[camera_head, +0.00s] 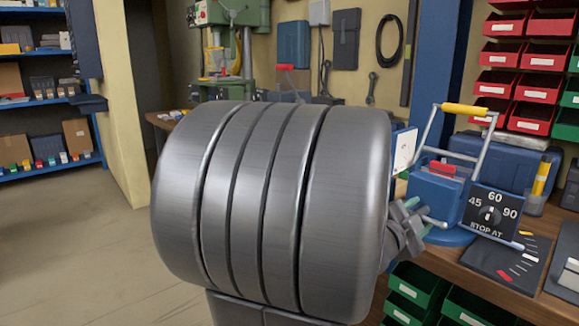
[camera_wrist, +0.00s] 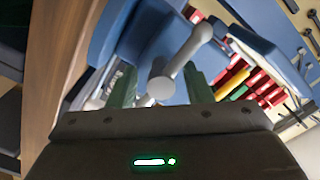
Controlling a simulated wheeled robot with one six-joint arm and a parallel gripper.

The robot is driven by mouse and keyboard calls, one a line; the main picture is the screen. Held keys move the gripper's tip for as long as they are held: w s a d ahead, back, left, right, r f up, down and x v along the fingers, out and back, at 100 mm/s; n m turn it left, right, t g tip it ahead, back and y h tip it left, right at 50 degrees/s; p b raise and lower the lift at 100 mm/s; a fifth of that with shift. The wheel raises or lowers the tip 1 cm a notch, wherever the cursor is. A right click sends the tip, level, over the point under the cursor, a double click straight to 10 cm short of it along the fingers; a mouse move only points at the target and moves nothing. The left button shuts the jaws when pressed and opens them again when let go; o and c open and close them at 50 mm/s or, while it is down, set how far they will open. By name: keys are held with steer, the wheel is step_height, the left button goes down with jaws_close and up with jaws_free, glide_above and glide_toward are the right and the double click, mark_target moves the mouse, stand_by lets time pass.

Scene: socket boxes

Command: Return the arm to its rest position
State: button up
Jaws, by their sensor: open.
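My gripper (camera_wrist: 162,84) is open in the wrist view, with its two green fingers apart. A grey rod with a rounded end (camera_wrist: 180,62) shows between the fingers in the picture; I cannot tell whether it lies between them in depth or touches them. My own large grey arm link fills the middle of the head view and hides much of the bench.
A blue device (camera_head: 437,195) with a yellow-gripped handle (camera_head: 465,110) and a "STOP AT" dial (camera_head: 490,212) stands on the wooden bench (camera_head: 470,268). Red bins (camera_head: 497,84) hang behind it; green bins (camera_head: 415,283) sit below. Open floor (camera_head: 80,250) lies at left.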

steer(key=n+p, duration=0.1)
steer(key=n, duration=0.2)
steer(key=shift+n+p, duration=0.35)
steer(key=shift+n, duration=0.05)
steer(key=shift+s+r, duration=0.1)
steer(key=shift+s, duration=0.05)
